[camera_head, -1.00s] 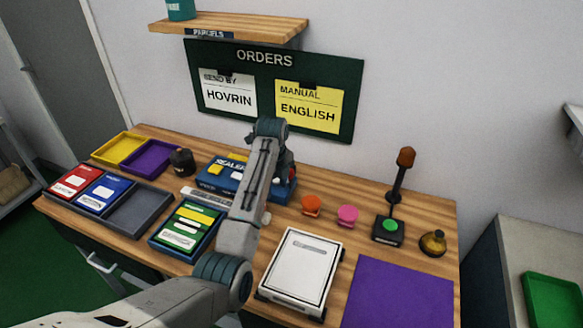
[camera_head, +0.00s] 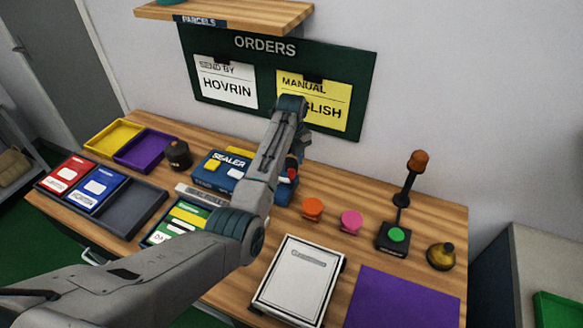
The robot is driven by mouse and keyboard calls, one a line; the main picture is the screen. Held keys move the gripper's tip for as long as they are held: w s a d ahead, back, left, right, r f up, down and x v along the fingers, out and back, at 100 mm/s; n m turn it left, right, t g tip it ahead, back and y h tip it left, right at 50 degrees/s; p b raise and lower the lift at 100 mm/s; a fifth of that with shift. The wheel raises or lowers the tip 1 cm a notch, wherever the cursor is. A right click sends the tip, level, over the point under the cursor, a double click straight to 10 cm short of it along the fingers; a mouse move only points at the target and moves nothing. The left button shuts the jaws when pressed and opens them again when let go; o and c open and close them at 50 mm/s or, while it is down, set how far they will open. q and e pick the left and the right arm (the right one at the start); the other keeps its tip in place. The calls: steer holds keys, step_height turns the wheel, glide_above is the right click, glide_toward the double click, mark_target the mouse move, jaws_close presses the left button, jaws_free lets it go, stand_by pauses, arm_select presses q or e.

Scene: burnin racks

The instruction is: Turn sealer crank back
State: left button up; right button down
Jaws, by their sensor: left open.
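The blue sealer (camera_head: 210,178) stands at the back middle of the bench, with yellow parts on its top. My left arm crosses in front of its right side, so the crank is not clearly seen. A small red part (camera_head: 291,163) shows just beside my left gripper (camera_head: 291,178) at the sealer's right end. The gripper is open and mostly hidden behind my own arm; I cannot tell whether it touches the crank. My right gripper is not in view.
Orange (camera_head: 313,208) and pink (camera_head: 351,221) stamps, a green-button box (camera_head: 393,237) and a bell (camera_head: 441,256) stand to the right. A white flat device (camera_head: 299,276) and a purple mat (camera_head: 405,299) lie in front. Trays (camera_head: 134,208) fill the left.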

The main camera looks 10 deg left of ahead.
mark_target(291, 170)
arm_select(q)
steer(key=f, duration=0.3)
steer(key=shift+w+f, duration=0.15)
steer(key=shift+w, duration=0.05)
steer(key=shift+f+p, duration=0.35)
steer(key=shift+f, duration=0.55)
steer(key=c, duration=0.7)
steer(key=shift+c, duration=1.4)
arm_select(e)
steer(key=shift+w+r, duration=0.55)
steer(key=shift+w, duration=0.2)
